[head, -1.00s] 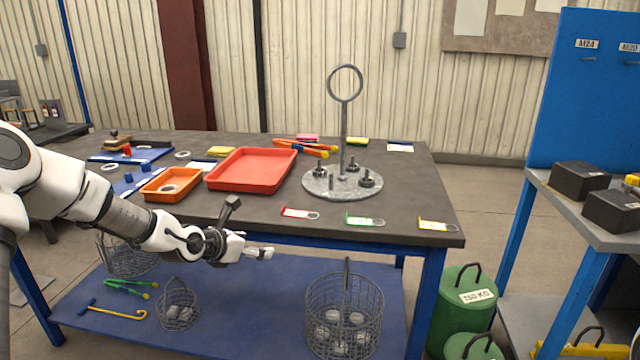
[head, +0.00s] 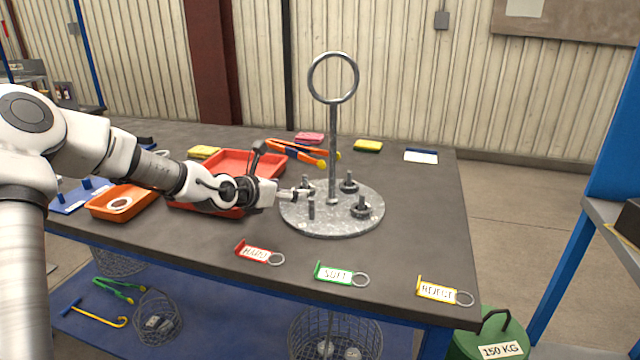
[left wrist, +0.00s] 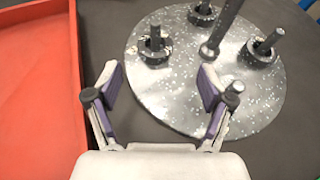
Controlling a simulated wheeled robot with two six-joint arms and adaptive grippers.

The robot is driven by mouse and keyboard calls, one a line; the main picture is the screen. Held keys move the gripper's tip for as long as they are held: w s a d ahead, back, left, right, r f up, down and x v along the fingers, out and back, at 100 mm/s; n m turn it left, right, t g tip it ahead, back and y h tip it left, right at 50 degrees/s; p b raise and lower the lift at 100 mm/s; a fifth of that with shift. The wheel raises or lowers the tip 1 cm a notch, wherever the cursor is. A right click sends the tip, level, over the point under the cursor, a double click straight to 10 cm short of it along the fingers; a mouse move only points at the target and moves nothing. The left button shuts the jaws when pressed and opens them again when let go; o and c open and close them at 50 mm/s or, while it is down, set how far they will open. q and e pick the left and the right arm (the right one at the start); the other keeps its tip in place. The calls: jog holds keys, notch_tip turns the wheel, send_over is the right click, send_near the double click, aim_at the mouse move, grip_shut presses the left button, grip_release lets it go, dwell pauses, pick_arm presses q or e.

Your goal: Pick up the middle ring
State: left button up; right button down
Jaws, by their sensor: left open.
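A round speckled plate (head: 345,225) on the table carries a tall central rod topped by a large steel loop (head: 333,78). Three dark rings sit around short upright pegs on it. In the left wrist view these are a left ring (left wrist: 155,52), a far ring (left wrist: 203,15) between the others, and a right ring (left wrist: 262,52). The far ring also shows in the head view (head: 348,188). My left gripper (head: 308,192) is open and empty at the plate's left edge, with the left ring ahead between its spread fingers (left wrist: 163,80). My right gripper is out of view.
A red tray (head: 238,158) lies behind and beside my left gripper. A bare pin (head: 311,210) stands on the plate close to it. Red, green and yellow tags (head: 335,273) lie along the front edge.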

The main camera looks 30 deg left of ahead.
pick_arm(q)
jog(key=shift+w+f, duration=0.25)
jog(key=shift+w, duration=0.25)
jog(key=x, duration=0.5)
jog(key=shift+w+a+f, duration=0.2)
jog(key=shift+a+f, duration=0.05)
jog(key=shift+f, duration=0.05)
jog(key=shift+s+r, duration=0.1)
jog(key=shift+c, duration=1.4)
jog(key=c, duration=1.1)
